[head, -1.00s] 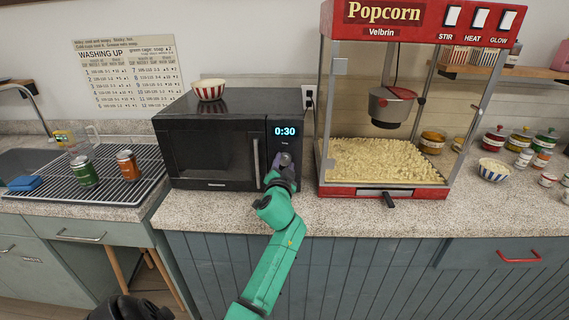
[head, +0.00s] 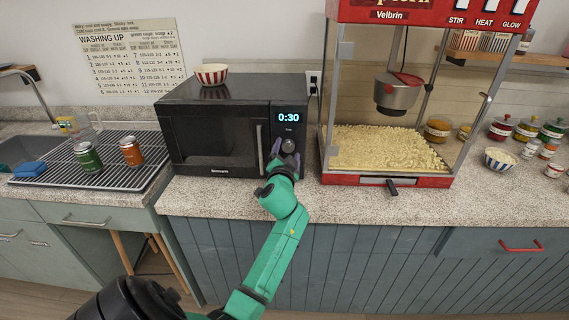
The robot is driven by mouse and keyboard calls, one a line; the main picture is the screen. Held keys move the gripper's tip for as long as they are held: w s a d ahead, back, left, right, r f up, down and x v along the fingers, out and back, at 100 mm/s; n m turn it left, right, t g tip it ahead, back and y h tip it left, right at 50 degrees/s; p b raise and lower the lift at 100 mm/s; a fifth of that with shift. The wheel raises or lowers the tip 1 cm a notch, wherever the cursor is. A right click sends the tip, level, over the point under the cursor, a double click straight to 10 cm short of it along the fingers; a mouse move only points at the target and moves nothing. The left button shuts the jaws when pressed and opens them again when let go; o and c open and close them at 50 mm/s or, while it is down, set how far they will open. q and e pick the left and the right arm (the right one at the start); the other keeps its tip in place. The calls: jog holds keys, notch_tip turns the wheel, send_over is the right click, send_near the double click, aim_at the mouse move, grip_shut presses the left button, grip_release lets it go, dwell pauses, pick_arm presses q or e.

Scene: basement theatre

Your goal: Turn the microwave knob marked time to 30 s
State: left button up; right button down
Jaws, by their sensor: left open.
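The black microwave (head: 215,138) stands on the counter with its door shut. Its display (head: 288,118) reads 0:30. The grey round time knob (head: 289,145) shows below the display, under a small label too small to read. My left gripper (head: 288,152), on the green arm, is open in front of the control panel, just below the knob. Its fingers are spread to either side of the knob's lower part. I cannot tell whether they touch it. My right gripper is not in view.
A red-striped bowl (head: 212,74) sits on top of the microwave. A popcorn machine (head: 390,180) stands close to its right.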

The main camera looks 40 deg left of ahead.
pick_arm(q)
jog(key=b+v, duration=0.2)
jog(key=v, duration=1.1)
jog(key=shift+s, duration=0.25)
jog(key=shift+d, duration=0.1)
